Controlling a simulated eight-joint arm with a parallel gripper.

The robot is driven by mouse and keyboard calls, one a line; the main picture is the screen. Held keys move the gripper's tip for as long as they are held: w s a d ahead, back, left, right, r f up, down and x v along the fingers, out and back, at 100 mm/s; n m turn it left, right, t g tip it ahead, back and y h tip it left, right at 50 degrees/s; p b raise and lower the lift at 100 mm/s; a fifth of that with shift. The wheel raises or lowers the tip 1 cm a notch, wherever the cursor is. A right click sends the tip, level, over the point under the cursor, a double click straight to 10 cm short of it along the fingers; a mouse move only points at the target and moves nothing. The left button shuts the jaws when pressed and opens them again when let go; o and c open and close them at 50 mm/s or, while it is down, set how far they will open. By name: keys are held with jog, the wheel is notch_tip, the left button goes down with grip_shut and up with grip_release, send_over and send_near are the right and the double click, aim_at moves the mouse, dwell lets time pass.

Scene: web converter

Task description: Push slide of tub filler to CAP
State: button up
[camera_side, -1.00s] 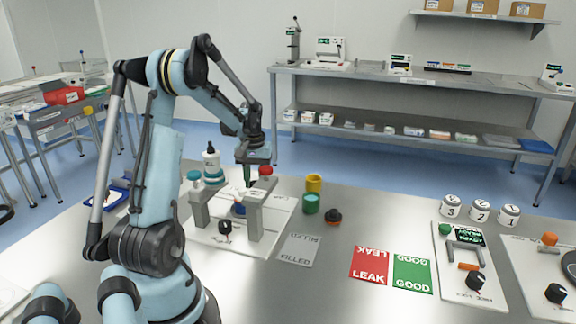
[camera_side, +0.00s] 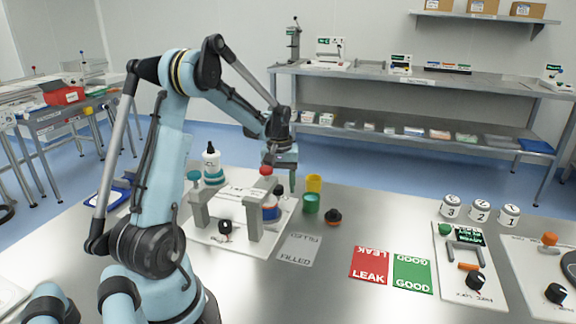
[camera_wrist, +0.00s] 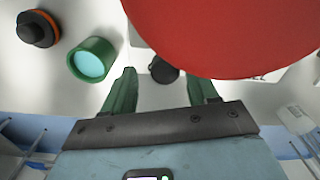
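The tub filler (camera_side: 205,235) is a white base with two grey posts, a black knob (camera_side: 225,227) at its front, and a teal knob and a red knob (camera_side: 266,170) on top. A blue part (camera_side: 271,213) with an orange-red band shows at the right post, partly hidden by it; I cannot tell if it is the slide. My gripper (camera_side: 291,186) points down behind and right of that post. In the wrist view my gripper (camera_wrist: 163,78) has its green fingers apart, with a dark round part (camera_wrist: 163,69) beyond the gap. A big red disc fills the upper right there. Contact is unclear.
A white bottle (camera_side: 211,162) stands behind the filler. The FILLED card (camera_side: 297,250) lies in front; LEAK and GOOD cards lie farther right.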

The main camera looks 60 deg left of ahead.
notch_tip(320, 180, up, 12)
dwell(0.7)
jog(key=s+d+m+t, duration=0.1)
jog(key=d+m, duration=0.3)
jog(key=d, duration=0.5)
jog(key=s+d+f+m+t, duration=0.1)
jog(key=s+d+m+t, duration=0.1)
jog(key=d, duration=0.7)
jog(key=s+d+f+m+t, duration=0.1)
jog(key=d+m+t, duration=0.3)
jog(key=d, duration=0.5)
jog(key=shift+s+d+f+m, duration=0.25)
jog(key=shift+d+m, duration=0.15)
jog(key=shift+m, duration=0.6)
